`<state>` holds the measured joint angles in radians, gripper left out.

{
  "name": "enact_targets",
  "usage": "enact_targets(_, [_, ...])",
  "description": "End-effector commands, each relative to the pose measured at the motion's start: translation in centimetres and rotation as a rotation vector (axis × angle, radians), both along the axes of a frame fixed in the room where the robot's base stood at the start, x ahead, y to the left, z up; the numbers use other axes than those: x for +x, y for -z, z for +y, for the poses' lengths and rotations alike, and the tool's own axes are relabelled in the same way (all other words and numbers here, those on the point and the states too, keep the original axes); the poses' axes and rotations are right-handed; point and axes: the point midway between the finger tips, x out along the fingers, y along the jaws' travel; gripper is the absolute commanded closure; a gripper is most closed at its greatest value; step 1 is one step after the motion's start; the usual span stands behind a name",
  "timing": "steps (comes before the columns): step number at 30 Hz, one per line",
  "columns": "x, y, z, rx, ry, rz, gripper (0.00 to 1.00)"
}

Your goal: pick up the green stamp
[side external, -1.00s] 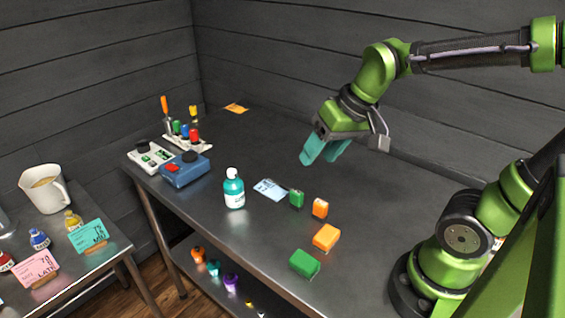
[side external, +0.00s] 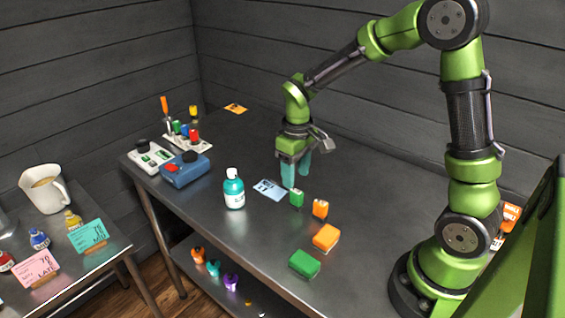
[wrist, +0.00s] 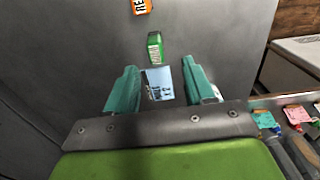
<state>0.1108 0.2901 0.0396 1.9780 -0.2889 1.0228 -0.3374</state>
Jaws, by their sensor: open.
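A small green stamp (side external: 296,198) stands on the metal table, just right of a pale blue card (side external: 268,189). In the wrist view the green stamp (wrist: 155,48) has a pale label and lies just beyond my fingertips, near the middle. My gripper (side external: 296,180) points down with teal fingers apart and empty, above the table by the stamp and card. In the wrist view my gripper (wrist: 159,66) has the blue card (wrist: 158,84) showing between its fingers. One finger partly overlaps the area behind the stamp in the side view.
A small orange stamp (side external: 320,209) stands close to the green one. An orange block (side external: 326,237) and a larger green block (side external: 304,264) lie nearer the front edge. A teal bottle (side external: 234,189) stands left of the card. A blue box (side external: 186,169) is farther left.

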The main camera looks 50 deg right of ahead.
Motion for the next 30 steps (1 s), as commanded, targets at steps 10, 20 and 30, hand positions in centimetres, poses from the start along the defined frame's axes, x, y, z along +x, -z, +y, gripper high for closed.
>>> enact_targets(10, [0.0, 3.9, -0.1, 0.0, 0.001, 0.0, 0.47])
enact_targets(20, [0.0, 8.3, -0.7, 0.001, 0.001, 0.003, 0.47])
enact_targets(30, [0.1, 8.9, -0.7, 0.0, 0.001, -0.002, 0.5])
